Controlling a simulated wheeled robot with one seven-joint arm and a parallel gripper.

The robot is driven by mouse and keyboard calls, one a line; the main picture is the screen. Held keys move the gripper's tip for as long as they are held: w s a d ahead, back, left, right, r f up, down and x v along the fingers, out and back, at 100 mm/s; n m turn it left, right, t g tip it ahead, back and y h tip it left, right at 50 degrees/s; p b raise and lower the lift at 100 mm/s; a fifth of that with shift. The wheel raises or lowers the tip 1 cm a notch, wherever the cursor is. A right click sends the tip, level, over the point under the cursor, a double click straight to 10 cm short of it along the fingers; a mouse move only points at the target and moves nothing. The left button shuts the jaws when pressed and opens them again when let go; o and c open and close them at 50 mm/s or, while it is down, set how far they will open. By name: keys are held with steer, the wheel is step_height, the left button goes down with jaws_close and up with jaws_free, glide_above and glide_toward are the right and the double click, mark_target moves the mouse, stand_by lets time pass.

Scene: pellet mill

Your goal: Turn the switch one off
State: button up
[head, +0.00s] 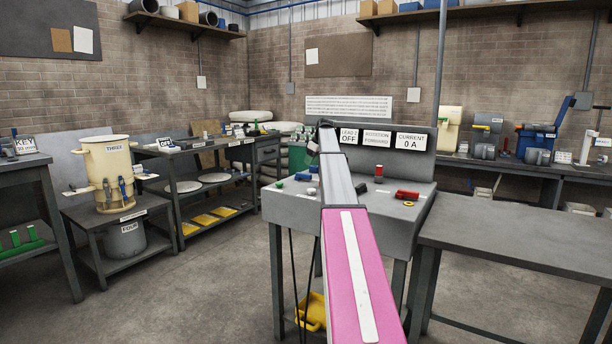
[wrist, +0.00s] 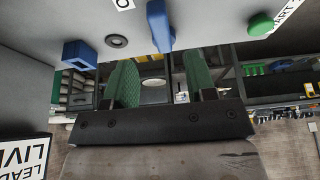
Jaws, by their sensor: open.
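A grey control console (head: 290,208) stands ahead of me, with small controls on its sloping top. In the wrist view, which looks upside down, my gripper (wrist: 160,62) has two green fingers, open with nothing between them. A blue lever-like knob (wrist: 160,25) on a grey panel (wrist: 200,15) shows just beyond the fingertips, between them in the picture; I cannot tell whether they touch. A blue square part (wrist: 80,53) and a green button (wrist: 261,23) are to either side. The label near the knob is cut off, so I cannot tell which control is switch one.
Behind the console top, signs read LEAD with OFF (head: 349,136), ROTATION FORWARD (head: 377,138) and CURRENT 0 A (head: 410,141). A red handle (head: 407,194) and a yellow ring (head: 409,203) are at its right. A bare grey table (head: 520,235) adjoins on the right.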

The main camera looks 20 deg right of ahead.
mark_target(303, 177)
steer(key=x, duration=0.8)
jaws_close()
